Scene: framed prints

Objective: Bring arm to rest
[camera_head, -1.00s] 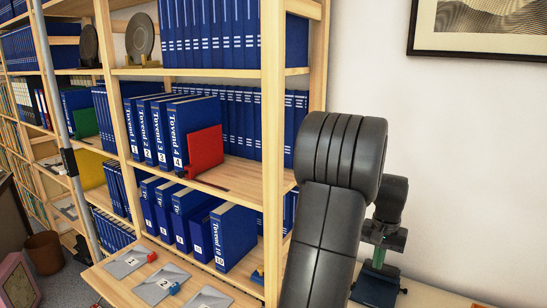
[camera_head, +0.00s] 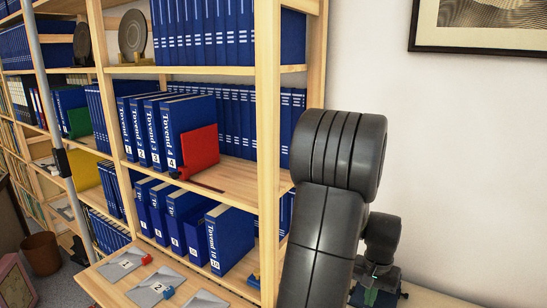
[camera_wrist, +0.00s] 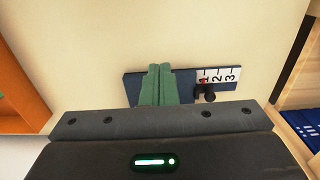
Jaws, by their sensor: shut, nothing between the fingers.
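My arm (camera_head: 325,230) stands bent in front of the white wall, right of the wooden shelf, in the head view. My gripper (camera_wrist: 159,68) shows in the wrist view as two green fingers side by side, shut and empty. In the head view my gripper's end (camera_head: 372,297) is low at the right, partly hidden behind the arm. Beyond the fingers in the wrist view is a dark blue piece (camera_wrist: 132,88) with a white strip numbered 1, 2, 3 (camera_wrist: 218,75). I cannot tell whether the fingers touch it.
A wooden shelf (camera_head: 267,150) with blue Tovend binders (camera_head: 230,240) and a red bookend (camera_head: 200,149) stands left of my arm. Numbered grey cards (camera_head: 155,287) lie on its lower ledge. A framed print (camera_head: 490,25) hangs at upper right. The wall between is clear.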

